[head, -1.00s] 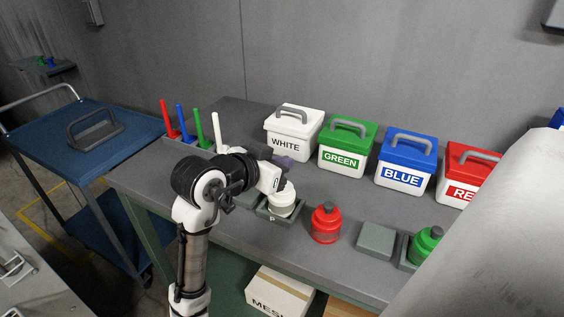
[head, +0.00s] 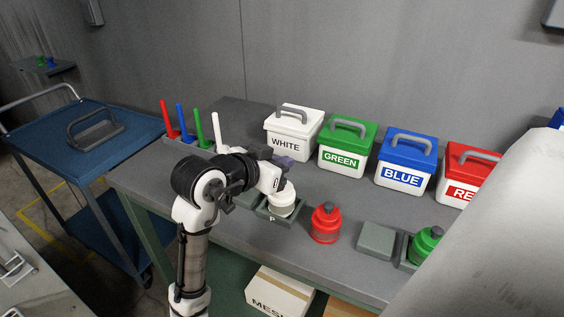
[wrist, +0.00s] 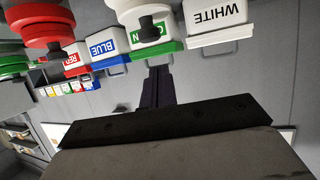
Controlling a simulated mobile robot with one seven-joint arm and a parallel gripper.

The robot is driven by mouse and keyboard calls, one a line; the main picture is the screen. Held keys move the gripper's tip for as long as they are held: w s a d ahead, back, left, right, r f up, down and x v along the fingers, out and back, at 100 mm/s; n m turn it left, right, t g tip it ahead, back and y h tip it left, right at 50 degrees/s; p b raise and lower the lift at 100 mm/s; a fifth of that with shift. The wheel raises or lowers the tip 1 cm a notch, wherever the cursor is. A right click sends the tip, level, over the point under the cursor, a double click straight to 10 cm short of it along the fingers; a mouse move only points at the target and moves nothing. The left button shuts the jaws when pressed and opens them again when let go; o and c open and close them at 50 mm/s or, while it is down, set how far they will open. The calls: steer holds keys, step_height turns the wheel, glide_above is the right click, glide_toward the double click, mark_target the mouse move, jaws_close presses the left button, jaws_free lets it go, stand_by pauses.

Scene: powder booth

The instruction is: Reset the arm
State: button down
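My arm reaches over the grey bench in the head view, bent at the elbow. My gripper (head: 292,150) is above the bench, in front of the white and green boxes, and partly hidden by my wrist. In the wrist view, which is upside down, its dark fingers (wrist: 157,86) lie together with no visible gap and nothing between them. A white-lidded pot (head: 282,203) stands in a grey holder just below my wrist. A red pot (head: 325,225) stands on the bench to its right, apart from my arm.
Lidded boxes marked WHITE (head: 293,133), GREEN (head: 346,150), BLUE (head: 405,162) and red (head: 468,175) line the back. Colored sticks stand in a rack (head: 190,150) at left. A green pot (head: 424,247) stands right. A blue cart (head: 75,150) is at far left.

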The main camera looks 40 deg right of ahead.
steer(key=shift+f+b, duration=1.1)
steer(key=shift+f, duration=0.4)
steer(key=shift+r, duration=0.2)
steer(key=shift+r+p, duration=1.85)
steer(key=shift+p, duration=0.05)
